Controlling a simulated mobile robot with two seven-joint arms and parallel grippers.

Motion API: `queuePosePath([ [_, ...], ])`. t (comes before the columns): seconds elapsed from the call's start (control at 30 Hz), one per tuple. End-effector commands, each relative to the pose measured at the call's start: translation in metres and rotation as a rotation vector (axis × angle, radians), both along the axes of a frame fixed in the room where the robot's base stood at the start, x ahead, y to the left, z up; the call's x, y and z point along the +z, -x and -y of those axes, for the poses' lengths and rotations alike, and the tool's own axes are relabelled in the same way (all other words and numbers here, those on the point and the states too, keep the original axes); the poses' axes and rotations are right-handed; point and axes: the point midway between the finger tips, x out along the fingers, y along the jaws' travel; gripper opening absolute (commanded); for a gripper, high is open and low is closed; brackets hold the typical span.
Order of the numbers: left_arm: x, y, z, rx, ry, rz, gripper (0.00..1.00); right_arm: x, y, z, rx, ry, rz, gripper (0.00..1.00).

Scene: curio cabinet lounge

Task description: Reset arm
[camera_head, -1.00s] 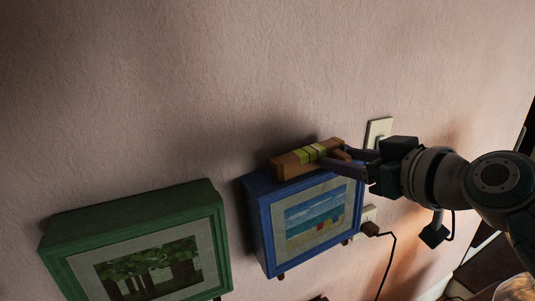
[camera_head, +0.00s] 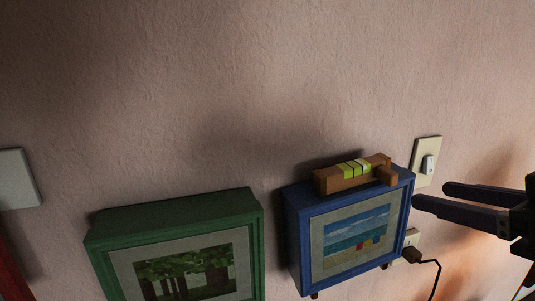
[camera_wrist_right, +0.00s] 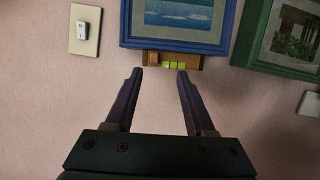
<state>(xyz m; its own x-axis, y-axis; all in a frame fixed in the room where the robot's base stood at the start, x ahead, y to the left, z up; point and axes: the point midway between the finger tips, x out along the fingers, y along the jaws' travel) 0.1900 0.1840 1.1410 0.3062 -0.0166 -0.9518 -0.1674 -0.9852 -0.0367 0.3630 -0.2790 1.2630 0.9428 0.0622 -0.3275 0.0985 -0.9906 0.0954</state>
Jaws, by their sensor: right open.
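My right gripper (camera_head: 446,202) is at the right edge of the head view, open and empty. Its two dark fingers point left, apart from the blue framed box (camera_head: 292,240). A brown wooden block with a yellow-green band (camera_head: 350,174) lies on top of that blue box. In the right wrist view the open fingers (camera_wrist_right: 160,72) point toward the wooden block (camera_wrist_right: 154,58), which shows beyond the fingertips with a gap. My left gripper is not in view.
A green framed box (camera_head: 180,218) with a forest picture hangs left of the blue one. A light switch (camera_head: 427,163) and an outlet with a plugged-in cord (camera_head: 413,254) are on the wall at right. A pale plate (camera_head: 17,178) is at far left. The upper wall is bare.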

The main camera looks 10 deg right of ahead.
Motion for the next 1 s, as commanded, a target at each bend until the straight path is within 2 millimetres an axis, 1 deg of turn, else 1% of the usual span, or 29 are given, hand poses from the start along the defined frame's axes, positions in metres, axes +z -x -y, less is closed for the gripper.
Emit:
queuePosePath([
  [0.07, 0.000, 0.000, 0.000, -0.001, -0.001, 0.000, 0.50, -0.017, 0.009, -0.019, 0.042, -0.001, -0.088, 0.54],
  [0.17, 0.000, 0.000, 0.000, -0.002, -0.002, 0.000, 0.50, -0.053, 0.036, -0.053, 0.103, -0.002, -0.289, 0.54],
  [0.2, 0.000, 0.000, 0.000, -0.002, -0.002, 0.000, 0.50, -0.068, 0.052, -0.066, 0.119, 0.002, -0.384, 0.54],
  [0.27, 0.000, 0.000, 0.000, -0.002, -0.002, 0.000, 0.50, -0.089, 0.080, -0.081, 0.124, 0.012, -0.534, 0.54],
  [0.3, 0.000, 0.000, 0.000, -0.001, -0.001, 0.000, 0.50, -0.100, 0.101, -0.088, 0.115, 0.022, -0.630, 0.54],
  [0.37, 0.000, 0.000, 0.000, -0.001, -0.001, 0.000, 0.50, -0.113, 0.133, -0.096, 0.084, 0.038, -0.766, 0.54],
  [0.4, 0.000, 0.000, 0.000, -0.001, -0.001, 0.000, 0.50, -0.118, 0.155, -0.098, 0.051, 0.053, -0.850, 0.54],
  [0.43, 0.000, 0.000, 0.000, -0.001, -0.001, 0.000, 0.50, -0.121, 0.170, -0.099, 0.023, 0.064, -0.908, 0.54],
  [0.47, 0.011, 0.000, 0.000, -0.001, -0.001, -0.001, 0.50, -0.111, 0.179, -0.098, -0.002, 0.070, -0.940, 0.54],
  [0.5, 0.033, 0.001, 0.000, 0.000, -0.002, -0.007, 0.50, -0.087, 0.174, -0.096, -0.001, 0.067, -0.926, 0.54],
  [0.57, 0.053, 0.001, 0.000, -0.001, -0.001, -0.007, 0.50, -0.067, 0.174, -0.096, 0.000, 0.066, -0.925, 0.54],
  [0.67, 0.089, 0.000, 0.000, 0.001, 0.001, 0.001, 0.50, -0.033, 0.174, -0.096, 0.001, 0.066, -0.924, 0.54],
  [0.77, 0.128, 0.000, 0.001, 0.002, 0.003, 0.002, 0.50, 0.006, 0.173, -0.096, 0.001, 0.066, -0.924, 0.54],
  [0.8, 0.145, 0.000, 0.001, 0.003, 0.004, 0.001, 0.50, 0.023, 0.173, -0.096, 0.001, 0.066, -0.923, 0.54],
  [0.87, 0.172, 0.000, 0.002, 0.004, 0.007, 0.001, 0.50, 0.050, 0.173, -0.096, 0.001, 0.066, -0.923, 0.54],
  [0.9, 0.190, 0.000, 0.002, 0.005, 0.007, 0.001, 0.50, 0.067, 0.173, -0.096, 0.002, 0.065, -0.923, 0.54],
  [1.0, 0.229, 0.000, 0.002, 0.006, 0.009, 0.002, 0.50, 0.106, 0.173, -0.096, 0.002, 0.065, -0.923, 0.54],
])
